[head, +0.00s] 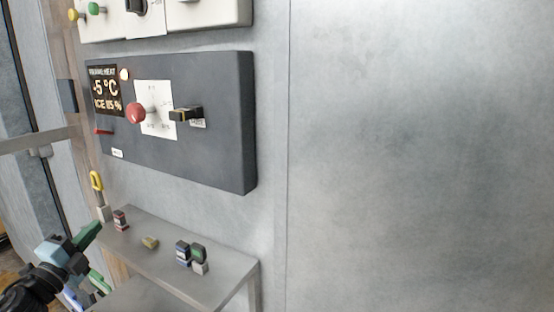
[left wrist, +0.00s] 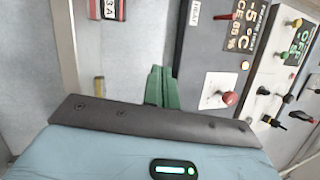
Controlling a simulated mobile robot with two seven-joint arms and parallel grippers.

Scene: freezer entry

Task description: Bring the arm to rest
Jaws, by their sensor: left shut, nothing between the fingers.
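My left gripper (head: 90,232) comes in from the lower left in the head view, with green fingers beside the left end of a grey metal shelf. In the left wrist view its green fingers (left wrist: 161,88) are together with nothing between them. The gripper is apart from the dark control panel (head: 220,150) on the wall. The panel also shows at the right of the left wrist view (left wrist: 208,62). My right gripper is in neither view.
The panel has a red knob (head: 136,113) and a black switch (head: 186,114) sticking out. A yellow handle (head: 97,181) is at the left. The right wall is bare.

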